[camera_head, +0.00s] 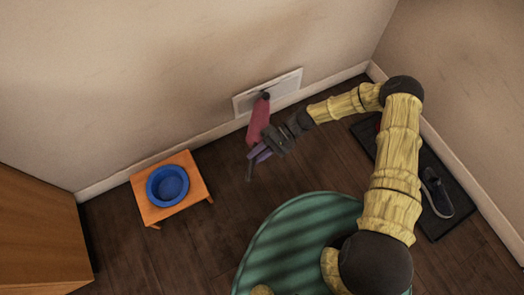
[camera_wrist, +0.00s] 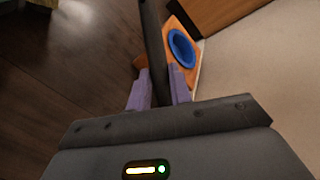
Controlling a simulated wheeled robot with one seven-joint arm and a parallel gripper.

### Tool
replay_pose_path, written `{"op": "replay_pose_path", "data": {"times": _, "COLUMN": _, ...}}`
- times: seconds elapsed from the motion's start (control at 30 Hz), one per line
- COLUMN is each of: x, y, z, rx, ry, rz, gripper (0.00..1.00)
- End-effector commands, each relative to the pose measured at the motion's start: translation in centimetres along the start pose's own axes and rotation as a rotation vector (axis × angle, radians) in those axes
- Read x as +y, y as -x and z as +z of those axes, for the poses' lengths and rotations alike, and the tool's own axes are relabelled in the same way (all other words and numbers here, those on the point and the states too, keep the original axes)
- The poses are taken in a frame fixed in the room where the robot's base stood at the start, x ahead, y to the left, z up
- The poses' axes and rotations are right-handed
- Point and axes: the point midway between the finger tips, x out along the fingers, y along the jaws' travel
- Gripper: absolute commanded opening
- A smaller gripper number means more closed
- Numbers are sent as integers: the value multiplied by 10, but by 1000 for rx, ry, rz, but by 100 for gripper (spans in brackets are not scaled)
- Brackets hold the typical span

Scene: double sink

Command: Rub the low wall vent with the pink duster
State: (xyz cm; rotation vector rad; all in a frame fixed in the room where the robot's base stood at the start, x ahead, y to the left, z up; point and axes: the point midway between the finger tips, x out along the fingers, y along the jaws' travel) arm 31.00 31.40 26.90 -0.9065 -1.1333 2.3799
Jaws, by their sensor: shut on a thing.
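The white low wall vent (camera_head: 287,85) is set in the wall just above the baseboard. The pink duster (camera_head: 258,120) slants up in front of it, and its dark tip overlaps the vent's middle in the head view. I cannot tell whether the tip touches the vent. My gripper (camera_head: 259,154), with purple fingers, is shut on the duster's dark handle, below and in front of the vent. In the wrist view, the dark handle (camera_wrist: 154,45) runs between the fingers of my gripper (camera_wrist: 160,78). The pink head and the vent are not in the wrist view.
A blue bowl (camera_head: 168,185) sits on a small orange stand (camera_head: 196,190) by the wall at left. A wooden cabinet (camera_head: 35,235) stands at far left. A dark mat (camera_head: 455,222) with a shoe (camera_head: 437,193) lies at right. A green round rug (camera_head: 275,245) covers the floor in front.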

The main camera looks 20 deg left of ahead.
Motion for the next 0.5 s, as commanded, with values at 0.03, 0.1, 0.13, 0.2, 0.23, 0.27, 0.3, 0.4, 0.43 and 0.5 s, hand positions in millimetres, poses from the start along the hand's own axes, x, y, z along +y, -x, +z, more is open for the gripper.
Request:
{"op": "replay_pose_path", "data": {"times": 0.03, "x": -3, "y": -4, "z": 2, "rx": -2, "ry": 2, "rz": -1, "gripper": 0}}
{"op": "replay_pose_path", "data": {"times": 0.1, "x": -4, "y": -8, "z": 2, "rx": -1, "ry": 1, "rz": -1, "gripper": 0}}
{"op": "replay_pose_path", "data": {"times": 0.13, "x": -5, "y": -9, "z": 2, "rx": -1, "ry": 1, "rz": -1, "gripper": 0}}
{"op": "replay_pose_path", "data": {"times": 0.2, "x": -5, "y": -11, "z": 2, "rx": -1, "ry": 1, "rz": -1, "gripper": 0}}
{"op": "replay_pose_path", "data": {"times": 0.23, "x": -5, "y": -11, "z": 2, "rx": -1, "ry": 1, "rz": -1, "gripper": 0}}
{"op": "replay_pose_path", "data": {"times": 0.27, "x": -5, "y": -11, "z": 2, "rx": 0, "ry": 1, "rz": -1, "gripper": 0}}
{"op": "replay_pose_path", "data": {"times": 0.3, "x": -5, "y": -11, "z": 2, "rx": 0, "ry": 1, "rz": -1, "gripper": 0}}
{"op": "replay_pose_path", "data": {"times": 0.4, "x": -5, "y": -11, "z": 2, "rx": 0, "ry": 1, "rz": 0, "gripper": 0}}
{"op": "replay_pose_path", "data": {"times": 0.43, "x": -5, "y": -11, "z": 2, "rx": 0, "ry": 1, "rz": 0, "gripper": 0}}
{"op": "replay_pose_path", "data": {"times": 0.5, "x": -5, "y": -12, "z": 2, "rx": 0, "ry": 1, "rz": 0, "gripper": 0}}
